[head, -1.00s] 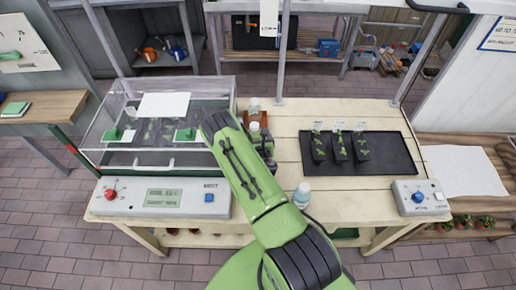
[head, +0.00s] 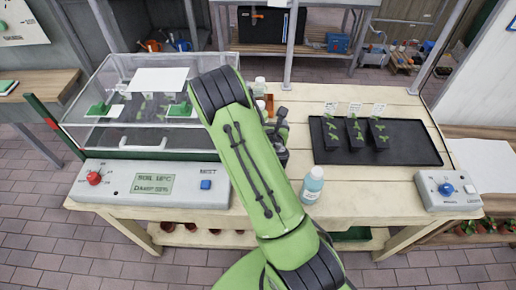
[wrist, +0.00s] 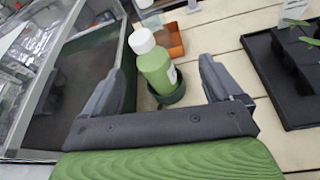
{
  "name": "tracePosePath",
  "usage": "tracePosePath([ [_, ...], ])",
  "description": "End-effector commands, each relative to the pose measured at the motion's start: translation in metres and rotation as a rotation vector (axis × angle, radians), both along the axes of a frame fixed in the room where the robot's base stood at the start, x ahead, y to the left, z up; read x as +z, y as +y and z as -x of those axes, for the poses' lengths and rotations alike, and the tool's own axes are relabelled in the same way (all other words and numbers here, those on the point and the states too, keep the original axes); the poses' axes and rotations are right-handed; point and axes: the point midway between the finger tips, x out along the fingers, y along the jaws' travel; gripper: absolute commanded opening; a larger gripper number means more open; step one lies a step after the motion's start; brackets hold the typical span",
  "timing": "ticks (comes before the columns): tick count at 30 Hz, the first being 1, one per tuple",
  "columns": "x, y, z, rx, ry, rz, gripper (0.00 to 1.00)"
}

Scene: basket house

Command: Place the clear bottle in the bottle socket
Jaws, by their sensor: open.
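A green bottle with a white cap (wrist: 156,70) stands upright in a dark green round socket (wrist: 170,97) on the table, in the wrist view. My gripper (wrist: 165,78) is open, its two fingers on either side of that bottle with gaps visible. In the head view my gripper (head: 277,128) is partly hidden by my arm, which also hides the green bottle and socket. A pale bluish bottle with a white cap (head: 313,187) stands near the table's front edge. Another pale bottle (head: 260,88) stands farther back. I cannot tell for sure which is the clear bottle.
An orange-brown tray (wrist: 174,45) lies behind the socket. A clear-walled case (head: 100,85) stands left. A black tray (head: 410,150) with several seedling pots is right. Control boxes (head: 150,185) (head: 447,190) sit at the front corners. Table right of my arm is partly free.

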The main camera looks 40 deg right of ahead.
Motion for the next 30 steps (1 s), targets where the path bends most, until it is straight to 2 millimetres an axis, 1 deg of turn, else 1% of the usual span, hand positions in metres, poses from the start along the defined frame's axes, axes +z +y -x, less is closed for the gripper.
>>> tracePosePath([
  [1, 0.025, -0.008, 0.002, -0.111, -0.105, -0.093, 0.92],
  [2, 0.037, -0.012, 0.006, -0.194, -0.171, -0.171, 0.92],
  [3, 0.052, -0.016, 0.013, -0.306, -0.266, -0.289, 0.92],
  [5, 0.069, -0.017, 0.025, -0.464, -0.395, -0.473, 0.92],
  [6, 0.077, -0.014, 0.032, -0.56, -0.47, -0.601, 0.92],
  [8, 0.088, -0.005, 0.044, -0.698, -0.571, -0.794, 0.92],
  [9, 0.095, 0.005, 0.052, -0.784, -0.627, -0.924, 0.92],
  [11, 0.103, 0.024, 0.064, -0.905, -0.689, -1.119, 0.92],
  [12, 0.109, 0.039, 0.072, -0.982, -0.716, -1.242, 0.92],
  [14, 0.119, 0.065, 0.085, -1.092, -0.736, -1.422, 0.92],
  [15, 0.125, 0.084, 0.095, -1.163, -0.736, -1.533, 0.92],
  [17, 0.136, 0.113, 0.113, -1.265, -0.713, -1.681, 0.92],
  [18, 0.144, 0.133, 0.128, -1.332, -0.687, -1.765, 0.92],
  [20, 0.154, 0.161, 0.151, -1.423, -0.64, -1.864, 0.92],
  [21, 0.16, 0.177, 0.167, -1.477, -0.607, -1.909, 0.92],
  [24, 0.168, 0.204, 0.203, -1.579, -0.543, -1.963, 0.92],
  [27, 0.171, 0.216, 0.223, -1.634, -0.516, -1.973, 0.92],
  [30, 0.17, 0.219, 0.228, -1.652, -0.509, -1.972, 0.92],
])
